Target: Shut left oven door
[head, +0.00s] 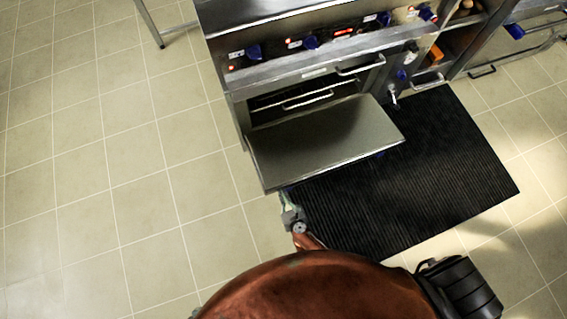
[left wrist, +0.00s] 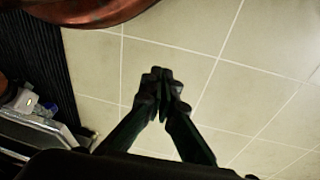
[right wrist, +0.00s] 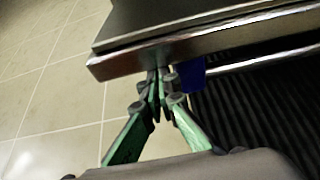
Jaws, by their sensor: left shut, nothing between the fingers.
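The oven door (head: 325,140) hangs open and lowered from the stove front, its flat metal panel facing up. In the right wrist view the door's edge (right wrist: 200,45) crosses the top. My right gripper (head: 286,198) is at the door's near left corner; in the right wrist view its fingertips (right wrist: 160,80) are together at the lower edge, with nothing seen between them. I cannot tell if they touch the door. My left gripper (left wrist: 163,78) is shut and empty above the tiled floor, away from the door, and is not seen in the head view.
The stove front (head: 310,55) carries blue knobs and lit lights above the dark oven opening (head: 270,112), where a rack shows. A black ribbed mat (head: 430,180) lies right of and below the door. Bare tiled floor (head: 90,180) is clear on the left.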

